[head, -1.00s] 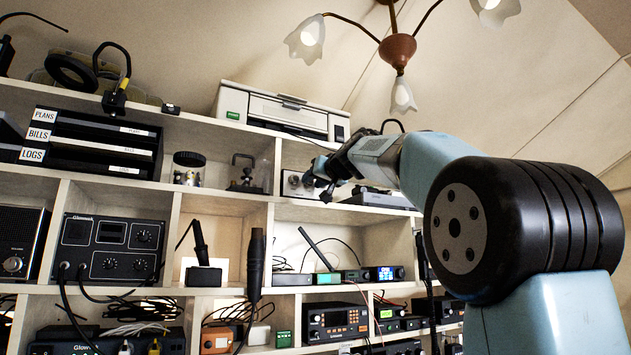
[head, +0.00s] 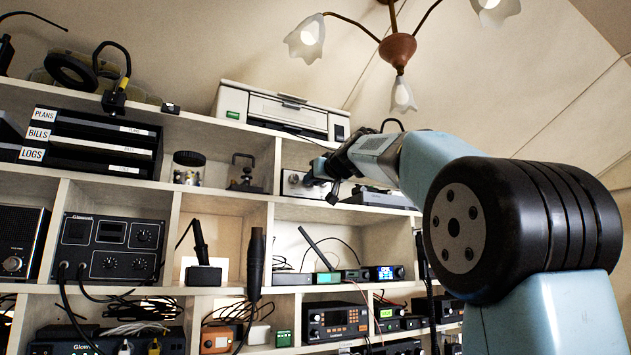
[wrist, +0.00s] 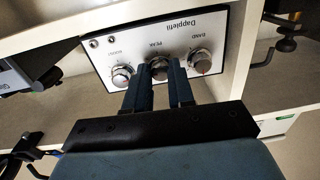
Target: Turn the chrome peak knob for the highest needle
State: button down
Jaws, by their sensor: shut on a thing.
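A white-faced Dapplefi unit (wrist: 185,30) sits in a cubby, its lettering upside down in the wrist view. It has a row of chrome knobs: the middle one, marked PEAK (wrist: 159,64), between the BAND knob (wrist: 201,60) and another knob (wrist: 121,75). My gripper (wrist: 160,80) is shut on the PEAK knob, with a dark finger on each side. In the head view my gripper (head: 313,178) is at the unit's front (head: 291,185) and hides part of it. I can make out no meter needle in either view.
A printer (head: 283,108) stands on the shelf above. A dark clamp-like item (head: 246,174) is in the cubby to the left. A flat grey device (head: 378,198) lies just right of the unit. Cubby walls stand close around my gripper.

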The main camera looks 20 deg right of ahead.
jog(key=c, duration=1)
grip_release()
jog(key=shift+o, duration=0.2)
jog(key=shift+s, duration=0.1)
jog(key=v, duration=1.3)
jog(key=shift+s, duration=0.3)
jog(key=shift+d+f, duration=0.1)
jog(key=shift+f, duration=0.05)
jog(key=shift+c, duration=1.4)
jog(key=shift+s+d+r+m, duration=0.1)
jog(key=shift+s+m, duration=0.1)
jog(key=shift+m, duration=0.55)
jog(key=shift+s+r+m, duration=0.1)
jog(key=shift+s+m, duration=0.05)
jog(key=shift+m, duration=0.6)
